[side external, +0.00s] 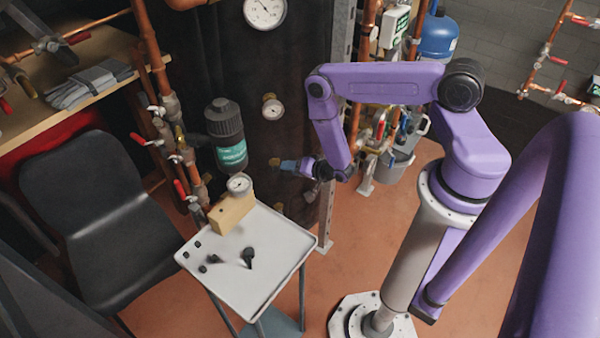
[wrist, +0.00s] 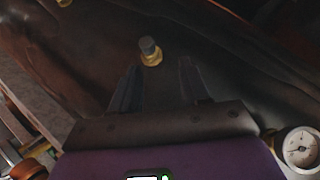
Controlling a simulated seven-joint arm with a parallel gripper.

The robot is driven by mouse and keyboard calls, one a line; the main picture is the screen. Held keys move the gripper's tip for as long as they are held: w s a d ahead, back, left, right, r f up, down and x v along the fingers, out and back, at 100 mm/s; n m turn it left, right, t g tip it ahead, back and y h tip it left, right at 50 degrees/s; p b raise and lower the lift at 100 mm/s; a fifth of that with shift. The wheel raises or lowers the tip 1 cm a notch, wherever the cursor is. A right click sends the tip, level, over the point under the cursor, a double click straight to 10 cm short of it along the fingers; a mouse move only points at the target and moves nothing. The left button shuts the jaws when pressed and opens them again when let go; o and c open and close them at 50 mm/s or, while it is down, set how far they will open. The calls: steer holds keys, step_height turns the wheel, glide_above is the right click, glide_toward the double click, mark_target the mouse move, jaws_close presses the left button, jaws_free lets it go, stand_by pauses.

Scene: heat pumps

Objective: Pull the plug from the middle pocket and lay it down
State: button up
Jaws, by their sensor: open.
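A plug-like piece with a blue-grey top and a brass collar (wrist: 150,50) stands out from a dark surface in the wrist view. It lies just beyond my open fingertips, between their lines and slightly left of centre. My gripper (wrist: 158,72) is open, with nothing between its fingers. In the side external view my gripper (side external: 285,165) points left toward the dark panel (side external: 300,80), close to a brass fitting (side external: 274,162). Another brass fitting (side external: 279,208) sits lower on the panel. I cannot tell which pocket the piece is in.
A white-topped table (side external: 270,285) carries a wooden block (side external: 232,213), a small gauge (side external: 239,184) and several small black parts (side external: 247,257). A dark canister (side external: 226,135) and copper pipes stand left of my gripper. A gauge (wrist: 298,150) shows at lower right in the wrist view.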

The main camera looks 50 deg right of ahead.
mark_target(276, 166)
steer(key=w+f+m, duration=0.1)
steer(key=w+f, duration=0.4)
steer(key=shift+w+d+t, duration=0.25)
steer(key=shift+d+t, duration=0.05)
steer(key=shift+d, duration=0.15)
steer(key=shift+f, duration=0.1)
stand_by(0.4)
jaws_close()
